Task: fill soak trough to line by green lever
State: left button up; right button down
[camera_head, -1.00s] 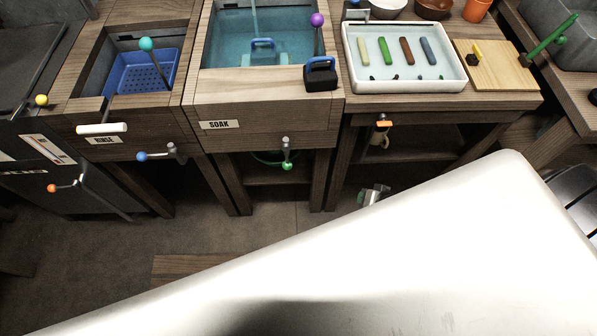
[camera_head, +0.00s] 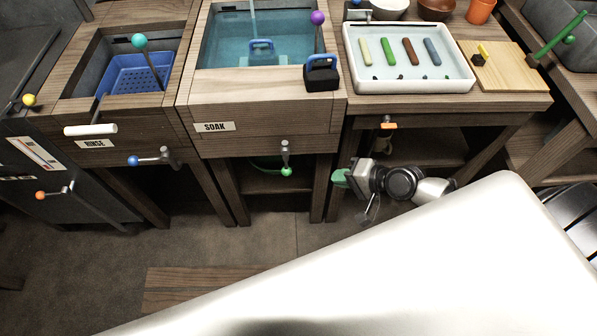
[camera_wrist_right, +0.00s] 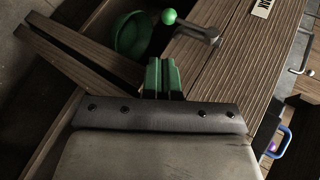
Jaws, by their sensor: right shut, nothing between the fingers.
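The soak trough (camera_head: 325,107), labelled SOAK, holds blue water (camera_head: 225,42) with a thin stream falling in at the back. I cannot make out a fill line. The green-knobbed lever (camera_head: 286,170) hangs down from a grey fitting under the trough's front. In the right wrist view its green ball (camera_wrist_right: 169,17) shows just beyond my fingertips. My right gripper (camera_head: 340,177), with green fingers, is to the right of the lever, apart from it. In the wrist view its fingers (camera_wrist_right: 163,70) are together and empty. My left gripper is not in view.
A blue-handled block (camera_head: 321,74) stands on the trough's right front rim. A purple-knobbed lever (camera_head: 317,19) rises at the trough's right. The rinse basin's blue-knobbed lever (camera_head: 134,161) is to the left. An orange-knobbed part (camera_head: 388,125) hangs under the white tray (camera_head: 408,87).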

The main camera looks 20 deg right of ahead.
aim_at(286, 160)
jog(key=r+x, duration=0.1)
jog(key=x, duration=1.2)
jog(key=shift+w+a+b, duration=0.2)
jog(key=shift+a+b, duration=0.15)
jog(key=shift+b, duration=0.1)
jog(key=shift+f, duration=0.2)
